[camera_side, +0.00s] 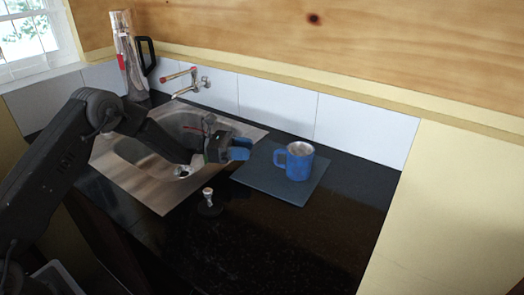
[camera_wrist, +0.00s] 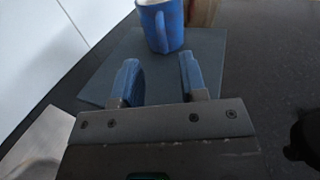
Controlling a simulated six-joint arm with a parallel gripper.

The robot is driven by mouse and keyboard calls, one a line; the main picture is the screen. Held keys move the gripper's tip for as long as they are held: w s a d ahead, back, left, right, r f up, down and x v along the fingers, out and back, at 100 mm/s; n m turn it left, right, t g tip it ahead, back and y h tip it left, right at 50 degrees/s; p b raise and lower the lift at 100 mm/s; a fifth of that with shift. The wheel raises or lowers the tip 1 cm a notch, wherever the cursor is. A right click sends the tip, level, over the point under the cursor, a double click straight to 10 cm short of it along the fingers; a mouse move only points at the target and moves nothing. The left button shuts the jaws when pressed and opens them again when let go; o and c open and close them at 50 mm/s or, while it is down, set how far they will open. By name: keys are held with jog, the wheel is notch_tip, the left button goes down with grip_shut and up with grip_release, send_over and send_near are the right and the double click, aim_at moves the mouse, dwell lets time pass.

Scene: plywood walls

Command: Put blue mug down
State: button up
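The blue mug (camera_side: 299,161) stands upright on a dark square mat (camera_side: 262,187) on the black counter. Its handle points left, toward my gripper. My gripper (camera_side: 241,148), with blue fingertips, is left of the mug, with a gap between them. In the wrist view the two fingers of my gripper (camera_wrist: 158,78) are apart with nothing between them. The mug (camera_wrist: 161,24) shows beyond the fingertips, partly cut off by the top edge, on the mat (camera_wrist: 105,62).
A steel sink (camera_side: 142,180) lies under my arm, with a red-handled tap (camera_side: 190,85) on the tiled wall. A tall silver jug (camera_side: 129,60) stands back left. A small knobbed item (camera_side: 209,203) stands in front of the mat. Counter to the front right is clear.

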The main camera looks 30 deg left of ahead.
jog(key=shift+v, duration=1.05)
jog(key=s+d+r+m+g+y, duration=0.35)
jog(key=s+r+m, duration=0.3)
jog(key=s, duration=0.25)
jog(key=s+d+r+m+g+y, duration=0.35)
jog(key=s+r+m, duration=0.25)
jog(key=s+r, duration=0.25)
jog(key=s+a+m+t+y, duration=0.2)
jog(key=s+a+m+y, duration=0.1)
jog(key=s, duration=0.7)
jog(key=s+a+m+t+y, duration=0.2)
jog(key=s+m+y, duration=0.4)
jog(key=s, duration=0.4)
jog(key=shift+a+f+m+t, duration=0.15)
jog(key=shift+a+m+t, duration=0.25)
jog(key=shift+m+t, duration=0.25)
